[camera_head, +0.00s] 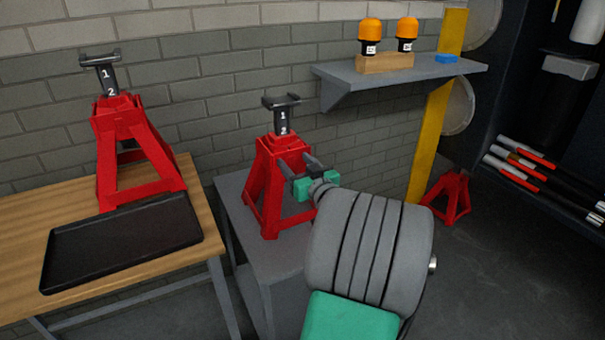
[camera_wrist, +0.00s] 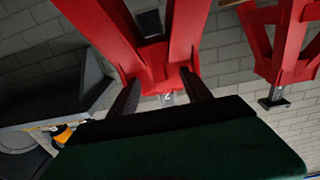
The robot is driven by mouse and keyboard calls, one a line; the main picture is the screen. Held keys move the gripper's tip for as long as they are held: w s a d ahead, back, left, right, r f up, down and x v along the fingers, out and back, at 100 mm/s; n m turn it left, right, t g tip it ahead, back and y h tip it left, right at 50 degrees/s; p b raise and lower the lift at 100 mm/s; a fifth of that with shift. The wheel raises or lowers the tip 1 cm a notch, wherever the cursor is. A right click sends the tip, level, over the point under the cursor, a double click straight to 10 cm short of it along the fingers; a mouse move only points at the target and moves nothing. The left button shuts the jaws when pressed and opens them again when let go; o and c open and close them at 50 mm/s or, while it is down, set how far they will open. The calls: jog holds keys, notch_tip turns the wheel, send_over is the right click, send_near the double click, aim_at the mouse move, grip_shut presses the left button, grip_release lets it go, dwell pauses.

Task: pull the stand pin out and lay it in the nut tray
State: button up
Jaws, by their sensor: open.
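A red jack stand (camera_head: 268,185) with a dark numbered post (camera_head: 283,122) stands on a grey cabinet. My gripper (camera_head: 298,163) is at its right side near the top, with both fingers pointing at the stand. In the wrist view the fingers (camera_wrist: 160,78) are spread apart in front of the red stand (camera_wrist: 185,30), which appears upside down. The post with its number shows between them. I cannot make out the stand pin in either view. A shallow black tray (camera_head: 120,243), empty, lies on the wooden bench at the left; it seems to be the nut tray.
Another red stand (camera_head: 125,150) is behind the tray on the wooden bench (camera_head: 25,215). A wall shelf (camera_head: 440,75) holds two orange beacons on a wooden block. A small red stand (camera_head: 448,197) is on the floor beside a yellow post (camera_head: 432,135). A gap separates bench and cabinet.

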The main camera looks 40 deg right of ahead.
aim_at(292, 159)
jog(key=shift+x, duration=1.5)
jog(key=shift+c, duration=0.4)
grip_shut()
